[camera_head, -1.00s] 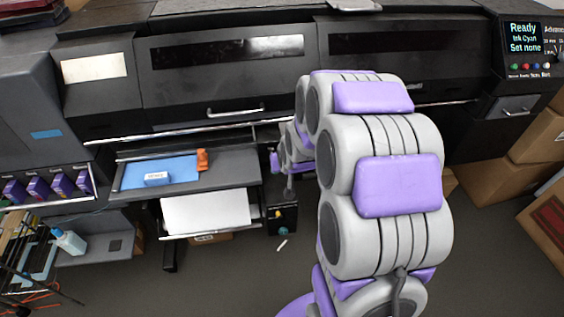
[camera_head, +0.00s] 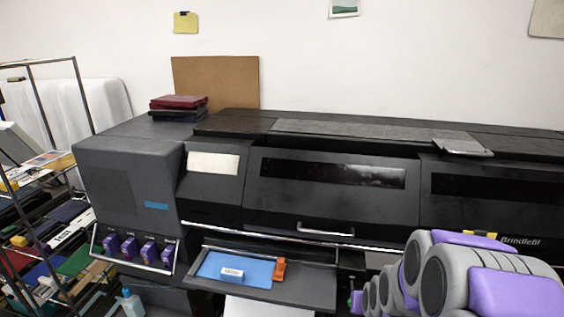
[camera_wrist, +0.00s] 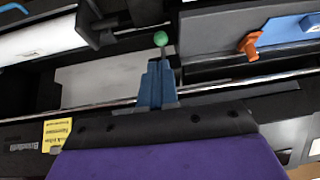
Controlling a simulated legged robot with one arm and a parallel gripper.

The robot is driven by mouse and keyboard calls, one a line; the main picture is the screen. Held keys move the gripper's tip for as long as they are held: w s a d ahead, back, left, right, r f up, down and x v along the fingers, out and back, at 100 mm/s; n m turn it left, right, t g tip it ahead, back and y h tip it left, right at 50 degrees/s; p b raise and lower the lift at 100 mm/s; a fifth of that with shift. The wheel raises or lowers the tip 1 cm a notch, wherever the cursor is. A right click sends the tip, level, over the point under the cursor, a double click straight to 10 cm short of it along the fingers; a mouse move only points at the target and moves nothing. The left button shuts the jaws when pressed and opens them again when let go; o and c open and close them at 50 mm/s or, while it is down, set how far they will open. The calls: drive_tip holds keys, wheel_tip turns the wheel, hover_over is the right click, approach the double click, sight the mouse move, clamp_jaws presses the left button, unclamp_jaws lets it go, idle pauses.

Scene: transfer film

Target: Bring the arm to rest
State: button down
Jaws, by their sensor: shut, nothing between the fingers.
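My gripper (camera_wrist: 158,112) shows in the wrist view as a purple body with a dark front edge, and it is shut with nothing held. In the head view my arm (camera_head: 470,280) is folded at the bottom right, and a small purple part of my gripper (camera_head: 356,302) shows at its far end, in front of the printer. A blue-grey piece with a green ball (camera_wrist: 160,39) stands just beyond the gripper's edge in the wrist view; I cannot tell whether they touch.
The wide black printer (camera_head: 330,195) fills the middle. Its tray holds a blue sheet (camera_head: 212,264), a white labelled block (camera_head: 232,273) and an orange clip (camera_head: 279,269). A wire rack (camera_head: 45,105) with several items stands left. A brown board (camera_head: 215,82) leans behind.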

drive_tip(key=s+a+r+n+g, duration=0.1)
drive_tip(key=s+a+r+g, duration=0.1)
drive_tip(key=s, duration=0.8)
drive_tip(key=s+a+r+n+g, duration=0.1)
drive_tip(key=s+a+r+g, duration=0.2)
drive_tip(key=s, duration=0.8)
drive_tip(key=s+a+r+g+y, duration=0.1)
drive_tip(key=s+a+r+g, duration=0.2)
drive_tip(key=s, duration=0.8)
drive_tip(key=a+r+b, duration=0.1)
drive_tip(key=a+r, duration=0.1)
drive_tip(key=a, duration=0.1)
drive_tip(key=shift+a+r+n, duration=0.25)
drive_tip(key=shift+a+n, duration=0.1)
drive_tip(key=shift+n, duration=0.05)
drive_tip(key=shift+d, duration=0.1)
